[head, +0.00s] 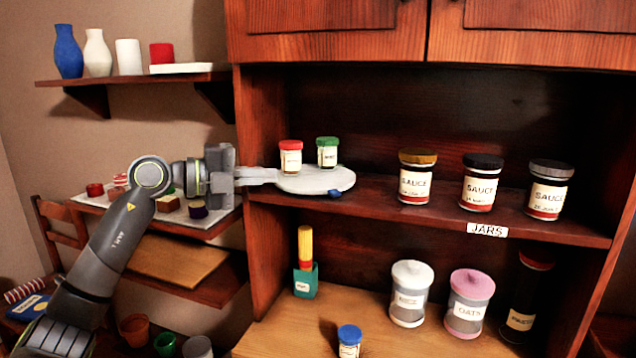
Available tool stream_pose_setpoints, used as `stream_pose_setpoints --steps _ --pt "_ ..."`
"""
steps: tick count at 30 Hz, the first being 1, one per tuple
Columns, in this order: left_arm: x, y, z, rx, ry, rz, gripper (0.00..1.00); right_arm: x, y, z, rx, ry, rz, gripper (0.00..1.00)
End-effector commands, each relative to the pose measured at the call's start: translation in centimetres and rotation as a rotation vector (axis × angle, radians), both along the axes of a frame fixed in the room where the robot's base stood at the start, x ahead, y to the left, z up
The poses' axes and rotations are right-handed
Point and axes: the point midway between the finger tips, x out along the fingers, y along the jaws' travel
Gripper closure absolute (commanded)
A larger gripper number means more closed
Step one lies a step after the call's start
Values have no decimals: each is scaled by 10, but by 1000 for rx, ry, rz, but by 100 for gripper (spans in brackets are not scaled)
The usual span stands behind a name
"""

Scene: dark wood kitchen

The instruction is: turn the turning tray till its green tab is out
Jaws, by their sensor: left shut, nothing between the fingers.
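The turning tray (318,182) is a light grey disc at the left end of the cabinet shelf. Its blue tab (335,193) sticks out at the front right edge. I see no green tab; the tray's back is partly hidden by jars. A red-lidded jar (290,158) and a green-lidded jar (327,152) stand upright on the tray. My left gripper (275,175) is shut and empty, its fingertips at the tray's left rim; I cannot tell whether they touch it. My right gripper is out of view.
Three sauce jars (481,183) stand right of the tray, above a JARS label (487,229). Below are a white canister (409,293), a pink-lidded oats canister (468,303) and a blue-lidded jar (349,342). The cabinet's left side post (257,120) stands close to my gripper.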

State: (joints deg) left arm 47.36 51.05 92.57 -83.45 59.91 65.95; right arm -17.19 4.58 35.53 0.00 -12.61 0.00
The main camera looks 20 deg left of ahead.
Motion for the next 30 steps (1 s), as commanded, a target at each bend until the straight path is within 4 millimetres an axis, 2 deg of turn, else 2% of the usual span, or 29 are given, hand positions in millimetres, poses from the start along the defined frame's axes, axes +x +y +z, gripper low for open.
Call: stream_pose_setpoints --steps 4,10,14,30 --pt "-16 19 -16 122 95 3 100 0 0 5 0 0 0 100" --pt "-17 19 -23 156 126 0 100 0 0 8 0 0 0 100" --pt "-8 8 -26 152 124 -2 100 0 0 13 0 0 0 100" --pt "47 -57 -48 150 123 -2 100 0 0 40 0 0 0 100"
